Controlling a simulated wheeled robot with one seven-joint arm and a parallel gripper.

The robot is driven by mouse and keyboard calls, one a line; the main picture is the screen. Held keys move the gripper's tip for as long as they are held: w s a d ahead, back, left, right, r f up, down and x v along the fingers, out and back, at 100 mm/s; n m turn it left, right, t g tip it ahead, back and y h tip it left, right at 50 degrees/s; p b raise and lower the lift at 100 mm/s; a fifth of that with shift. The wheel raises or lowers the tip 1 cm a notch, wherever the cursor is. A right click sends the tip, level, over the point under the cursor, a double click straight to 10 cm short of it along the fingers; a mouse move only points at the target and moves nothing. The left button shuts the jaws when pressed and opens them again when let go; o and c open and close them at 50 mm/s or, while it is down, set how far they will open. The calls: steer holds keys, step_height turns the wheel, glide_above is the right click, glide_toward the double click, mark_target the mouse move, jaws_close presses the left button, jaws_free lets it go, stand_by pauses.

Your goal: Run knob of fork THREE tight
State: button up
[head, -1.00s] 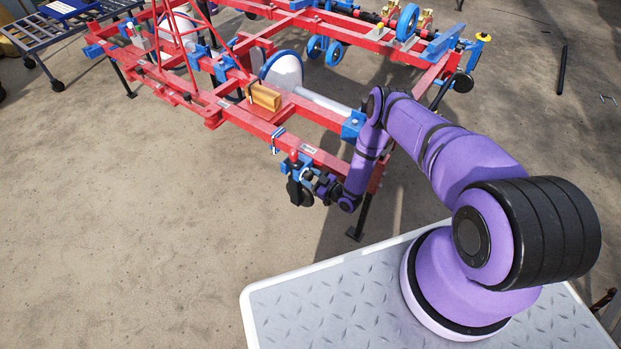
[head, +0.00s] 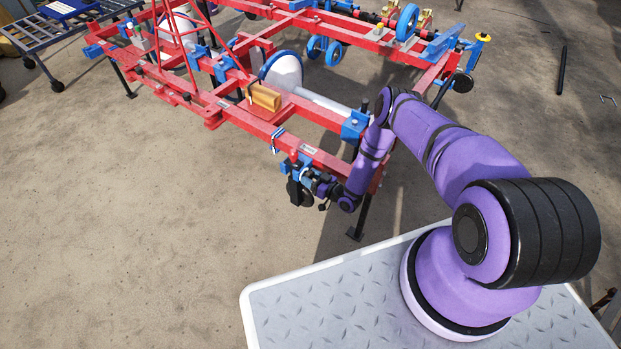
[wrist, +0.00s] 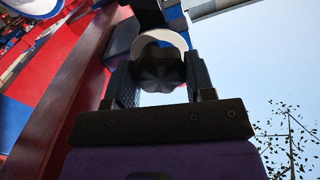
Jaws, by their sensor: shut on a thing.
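A dark lobed knob (wrist: 160,70) sits between the two fingers of my gripper (wrist: 160,82) in the wrist view, with a pale ring around its far side. My gripper is shut on this knob. In the head view, my gripper (head: 318,186) is at the near end of the red frame (head: 320,158), beside a blue bracket (head: 290,167) with a dark wheel-like part (head: 299,192) below it. The knob is too small and covered to make out in the head view. I cannot read any number on the fork.
A wooden block (head: 264,97) lies on the red frame, near a large white disc (head: 283,70) with a blue rim. A blue block (head: 355,125) sits close to my forearm. Open ground lies to the left and front.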

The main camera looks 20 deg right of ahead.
steer(key=o, duration=0.9)
steer(key=v, duration=1.1)
steer(key=v, duration=1)
steer(key=shift+s+d, duration=0.25)
